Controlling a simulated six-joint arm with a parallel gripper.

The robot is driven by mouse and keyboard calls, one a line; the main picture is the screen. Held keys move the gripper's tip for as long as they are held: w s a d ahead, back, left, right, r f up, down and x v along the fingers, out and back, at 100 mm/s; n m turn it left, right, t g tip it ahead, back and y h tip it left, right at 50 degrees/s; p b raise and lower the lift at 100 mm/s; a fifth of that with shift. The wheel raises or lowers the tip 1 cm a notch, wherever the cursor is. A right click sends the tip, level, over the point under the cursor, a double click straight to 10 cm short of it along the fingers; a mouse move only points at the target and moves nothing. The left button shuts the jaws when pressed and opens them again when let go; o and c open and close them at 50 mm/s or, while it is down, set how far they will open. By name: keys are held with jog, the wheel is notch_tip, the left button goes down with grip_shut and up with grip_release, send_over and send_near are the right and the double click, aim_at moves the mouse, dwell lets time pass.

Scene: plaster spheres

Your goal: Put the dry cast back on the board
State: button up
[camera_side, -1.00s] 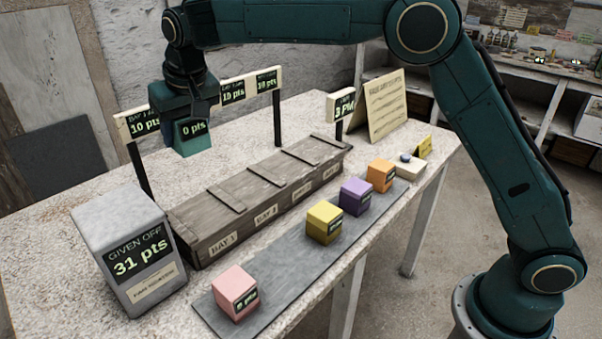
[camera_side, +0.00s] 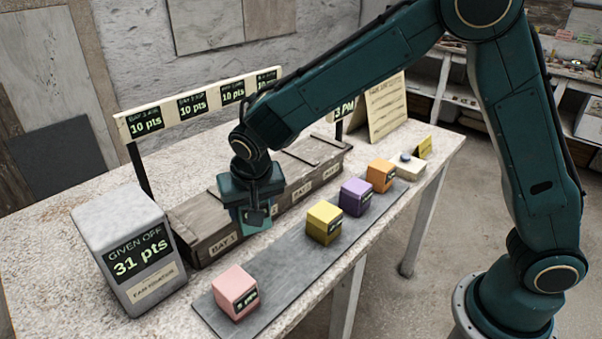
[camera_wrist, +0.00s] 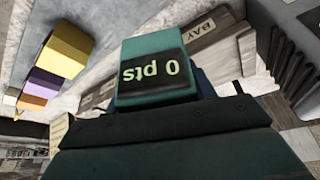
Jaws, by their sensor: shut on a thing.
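My gripper (camera_side: 250,208) is shut on a teal cube, the cast (camera_wrist: 150,45), whose dark display reads "0 pts" upside down in the wrist view. In the side view the cube is mostly hidden by the gripper, in front of the wooden bay box. The board (camera_side: 284,283) is a flat grey strip along the table's front edge. On it stand a pink cube (camera_side: 232,289), a yellow cube (camera_side: 322,224), a purple cube (camera_side: 355,196) and an orange cube (camera_side: 380,175). A bare stretch lies between pink and yellow. The held cube appears above the surface, apart from the board.
The lidded wooden bay box (camera_side: 196,221) runs behind the board. A grey block (camera_side: 125,240) reading "31 pts" stands at left. A sign rail (camera_side: 203,101) showing "10 pts" panels rises behind. A pale block with a blue button (camera_side: 408,166) sits beyond the orange cube.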

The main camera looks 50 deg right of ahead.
jog(key=s+d+f+m, duration=0.1)
jog(key=s+d+f, duration=0.1)
jog(key=s, duration=0.4)
jog(key=shift+d+f, duration=0.3)
jog(key=shift+f, duration=0.55)
jog(key=shift+f, duration=0.1)
jog(key=shift+f, duration=2.7)
jog(key=shift+f, duration=0.7)
jog(key=o, duration=1.4)
jog(key=shift+c, duration=0.2)
jog(key=shift+r, duration=0.15)
jog(key=shift+r, duration=1.85)
jog(key=shift+r, duration=0.1)
